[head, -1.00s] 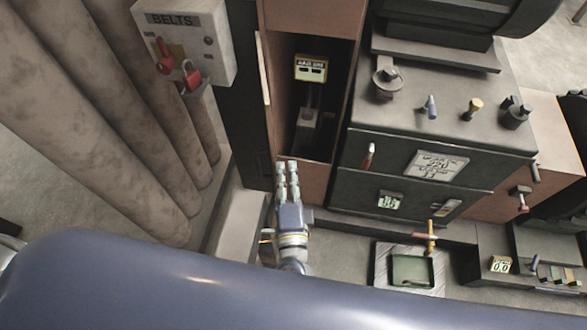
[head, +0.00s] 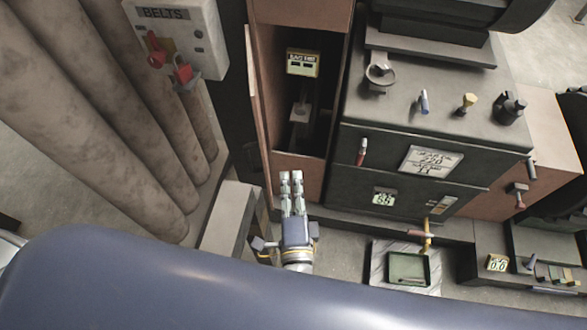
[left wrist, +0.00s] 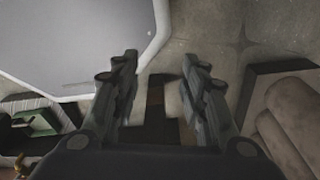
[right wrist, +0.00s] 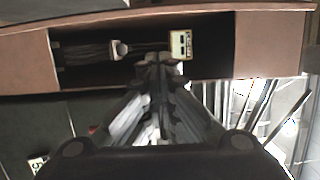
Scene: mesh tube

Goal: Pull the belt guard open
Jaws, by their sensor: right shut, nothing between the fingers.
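A tall reddish-brown cabinet has an open dark recess (head: 307,125). A narrow brown panel (head: 258,120) stands along its left side and appears to be the belt guard. My right gripper (head: 290,180) is shut and empty, its fingertips just in front of the cabinet's lower edge, below the recess and right of the panel's lower end. In the right wrist view the closed fingers (right wrist: 165,75) point at the recess; contact cannot be told. My left gripper (left wrist: 158,75) is open and empty above the floor, away from the cabinet.
A grey box marked BELTS (head: 182,35) with red padlocks hangs at upper left. Inside the recess are a yellow-framed counter (head: 303,62) and a small lever block. A dark control cabinet (head: 410,165) with knobs stands right; a green tray (head: 408,268) lies below it.

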